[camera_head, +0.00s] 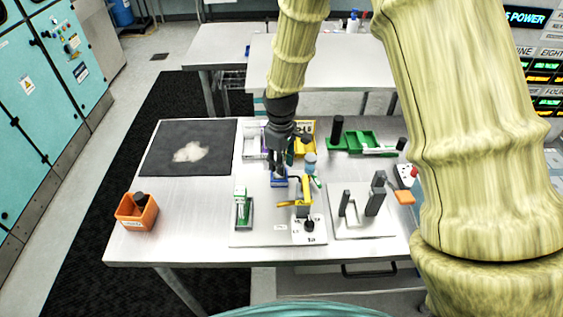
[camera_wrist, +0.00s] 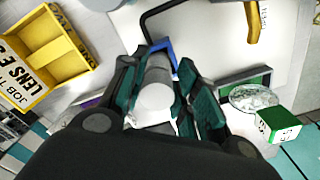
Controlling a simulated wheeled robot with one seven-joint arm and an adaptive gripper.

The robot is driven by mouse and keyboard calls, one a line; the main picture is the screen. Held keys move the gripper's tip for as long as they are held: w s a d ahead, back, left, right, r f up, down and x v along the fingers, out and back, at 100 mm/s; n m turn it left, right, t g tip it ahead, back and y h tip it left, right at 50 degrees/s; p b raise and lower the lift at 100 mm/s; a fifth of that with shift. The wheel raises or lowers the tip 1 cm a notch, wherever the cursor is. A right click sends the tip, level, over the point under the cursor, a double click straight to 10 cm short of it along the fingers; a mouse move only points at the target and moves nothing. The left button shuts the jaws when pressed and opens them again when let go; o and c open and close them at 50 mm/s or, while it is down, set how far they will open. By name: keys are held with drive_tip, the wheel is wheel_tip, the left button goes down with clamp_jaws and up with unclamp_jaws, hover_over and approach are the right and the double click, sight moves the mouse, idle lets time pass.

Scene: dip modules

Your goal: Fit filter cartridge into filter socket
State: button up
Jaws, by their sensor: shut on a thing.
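My gripper (camera_wrist: 165,95) is shut on a pale grey-white cylinder, which I take for the filter cartridge (camera_wrist: 155,88); its teal-lined fingers lie on both sides of it. In the head view my gripper (camera_head: 280,165) points down over the middle of the table. A blue block (camera_head: 279,182), which may be the filter socket, stands directly below the fingers. In the wrist view a blue edge (camera_wrist: 186,46) shows beyond the cylinder's far end. I cannot tell whether the cylinder touches it or is inside it; the fingers hide the cartridge in the head view.
A black bent rod and yellow-handled fixture (camera_head: 303,206) stand close right of the blue block. A yellow tray (camera_head: 308,127) lies behind, a green tray (camera_head: 362,143) at back right. A green-white box (camera_head: 242,208) stands front left. An orange bin (camera_head: 136,212) sits far left.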

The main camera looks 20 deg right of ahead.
drive_tip(key=shift+f, duration=0.75)
drive_tip(key=shift+f, duration=0.1)
drive_tip(key=o, duration=1)
drive_tip(key=shift+w, duration=0.1)
drive_tip(key=shift+r+b, duration=2.1)
drive_tip(key=shift+r, duration=4.05)
